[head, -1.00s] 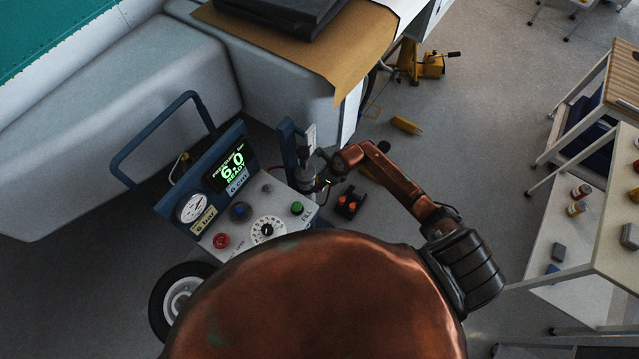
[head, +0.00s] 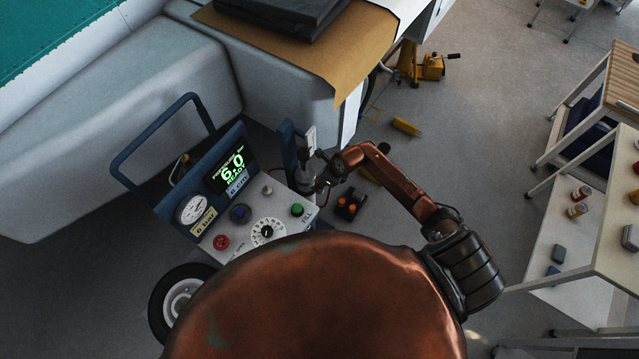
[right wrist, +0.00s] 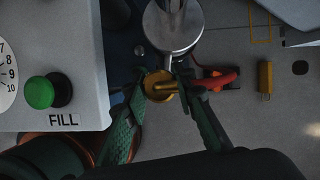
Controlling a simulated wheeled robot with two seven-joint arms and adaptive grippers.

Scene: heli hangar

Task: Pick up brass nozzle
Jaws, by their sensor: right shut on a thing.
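The brass nozzle (right wrist: 159,86) shows in the right wrist view as a round brass piece with a thin stem. It sits between the two green fingertips of my right gripper (right wrist: 158,98), which is shut on it. It is just below a shiny metal cylinder (right wrist: 173,28); I cannot tell whether they touch. In the head view my right gripper (head: 322,184) is at the right edge of the cart's control panel (head: 262,216), and the nozzle is too small to make out. My left gripper is not in view.
The cart carries a lit display (head: 231,168), a gauge (head: 193,209) and a green FILL button (right wrist: 40,92). A red-orange part (right wrist: 213,81) lies right of the nozzle in the wrist view. A yellow jack (head: 432,66) stands behind.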

